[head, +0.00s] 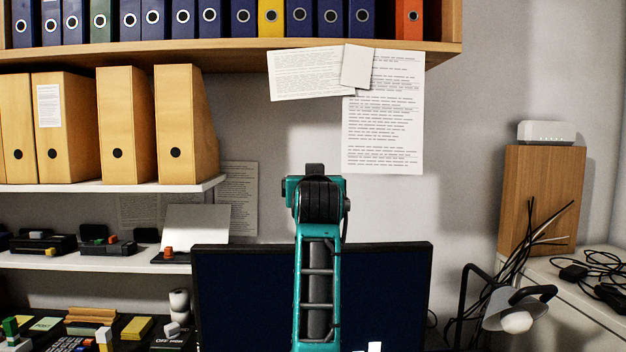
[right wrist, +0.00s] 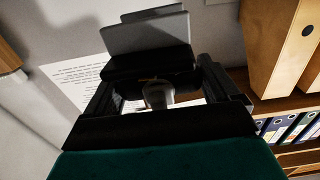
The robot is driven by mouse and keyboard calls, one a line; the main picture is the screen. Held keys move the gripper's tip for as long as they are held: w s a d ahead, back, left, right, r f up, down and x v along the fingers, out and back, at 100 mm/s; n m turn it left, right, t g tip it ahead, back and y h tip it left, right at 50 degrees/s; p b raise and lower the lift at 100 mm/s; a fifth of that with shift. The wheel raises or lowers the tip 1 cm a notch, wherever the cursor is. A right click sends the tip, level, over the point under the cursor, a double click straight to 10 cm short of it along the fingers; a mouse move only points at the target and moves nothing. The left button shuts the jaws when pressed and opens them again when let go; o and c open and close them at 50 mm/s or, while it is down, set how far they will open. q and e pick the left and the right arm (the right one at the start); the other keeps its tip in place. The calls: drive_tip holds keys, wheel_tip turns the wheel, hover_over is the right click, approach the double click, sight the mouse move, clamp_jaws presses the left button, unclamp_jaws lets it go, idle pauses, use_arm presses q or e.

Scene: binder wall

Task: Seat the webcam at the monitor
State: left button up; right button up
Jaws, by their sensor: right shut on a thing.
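In the right wrist view my right gripper (right wrist: 152,84) is shut on the webcam (right wrist: 150,68), a dark block with grey flat plates beyond it. A grey rounded part shows between the fingers below the dark block. In the head view my teal right arm rises in front of the dark monitor (head: 240,300) and ends above its top edge. The arm hides the middle of that edge, and the gripper's fingers and the webcam cannot be made out there. Whether the webcam touches the monitor cannot be told. My left gripper is in neither view.
A wooden shelf (head: 240,44) with binders hangs above, with magazine files (head: 185,125) at left. Papers (head: 385,135) are on the wall behind. A lamp (head: 515,310), cables and a wooden box (head: 540,200) stand at right.

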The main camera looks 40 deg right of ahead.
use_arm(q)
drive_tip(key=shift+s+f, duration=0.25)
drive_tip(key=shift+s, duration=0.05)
use_arm(e)
drive_tip(key=shift+s+r, duration=0.1)
drive_tip(key=shift+r, duration=0.05)
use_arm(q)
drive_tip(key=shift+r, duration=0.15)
use_arm(e)
drive_tip(key=shift+m+g+h+p, duration=0.3)
drive_tip(key=shift+f+b, duration=1.7)
drive_tip(key=shift+f, duration=1.1)
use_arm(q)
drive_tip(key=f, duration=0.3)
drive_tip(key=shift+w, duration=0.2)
use_arm(e)
drive_tip(key=shift+f, duration=0.1)
use_arm(q)
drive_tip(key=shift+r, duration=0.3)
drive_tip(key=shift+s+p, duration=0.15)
drive_tip(key=shift+p, duration=0.15)
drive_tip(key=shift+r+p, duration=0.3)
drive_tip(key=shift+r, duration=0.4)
